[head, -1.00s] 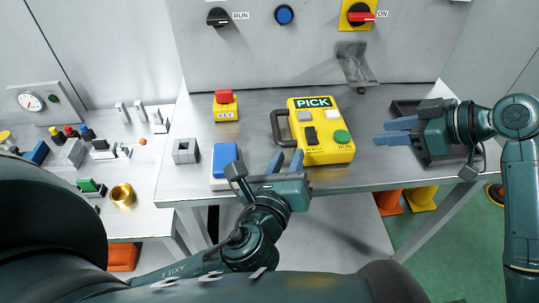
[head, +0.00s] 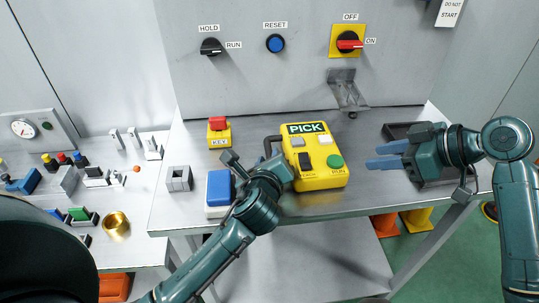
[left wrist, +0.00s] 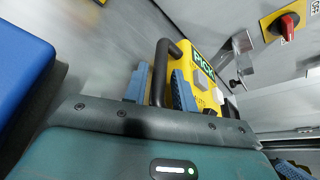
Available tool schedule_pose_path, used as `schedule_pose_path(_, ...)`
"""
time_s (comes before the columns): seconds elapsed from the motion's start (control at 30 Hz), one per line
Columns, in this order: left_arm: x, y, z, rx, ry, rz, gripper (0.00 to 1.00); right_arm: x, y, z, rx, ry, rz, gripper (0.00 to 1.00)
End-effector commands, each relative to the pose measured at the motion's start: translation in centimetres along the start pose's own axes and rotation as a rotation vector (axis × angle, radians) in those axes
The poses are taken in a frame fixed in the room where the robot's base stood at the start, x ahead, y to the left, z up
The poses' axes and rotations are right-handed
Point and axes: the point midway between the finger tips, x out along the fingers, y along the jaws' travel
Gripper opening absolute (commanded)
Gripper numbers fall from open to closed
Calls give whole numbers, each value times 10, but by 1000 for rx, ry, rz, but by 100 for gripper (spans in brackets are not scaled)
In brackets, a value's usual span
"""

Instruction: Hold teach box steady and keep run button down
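The yellow teach box (head: 322,178), marked PICK, lies on the grey bench with its black handle (head: 267,141) on its left side. Its green RUN button (head: 335,161) is at the lower right of its face and nothing touches it. My left gripper (head: 270,158) is at the handle side of the box. In the left wrist view the handle (left wrist: 158,75) stands between the two blue fingers, with gaps showing, so the gripper looks open around it. My right gripper (head: 384,155) is open and empty, right of the box, fingers pointing at it.
A blue-topped block (head: 219,188) stands just left of my left gripper. A red-topped yellow KEY box (head: 219,133) and a grey square block (head: 179,178) are further left. A dark tray (head: 398,129) lies under my right gripper. A bracket (head: 347,92) hangs from the back panel.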

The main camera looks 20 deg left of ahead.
Motion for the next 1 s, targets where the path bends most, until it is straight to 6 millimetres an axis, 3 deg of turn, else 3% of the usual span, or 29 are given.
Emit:
schedule_pose_path(0.2,22,0,0,0,0,-1,27,0,0,0,0,0,0,36)
schedule_pose_path(0.57,26,0,0,-1,0,-1,27,0,0,0,0,0,0,36)
schedule_pose_path(0.9,26,0,0,0,0,-1,0,0,0,0,0,0,0,36)
schedule_pose_path(1.0,26,0,0,0,0,-1,0,0,0,0,0,0,0,36)
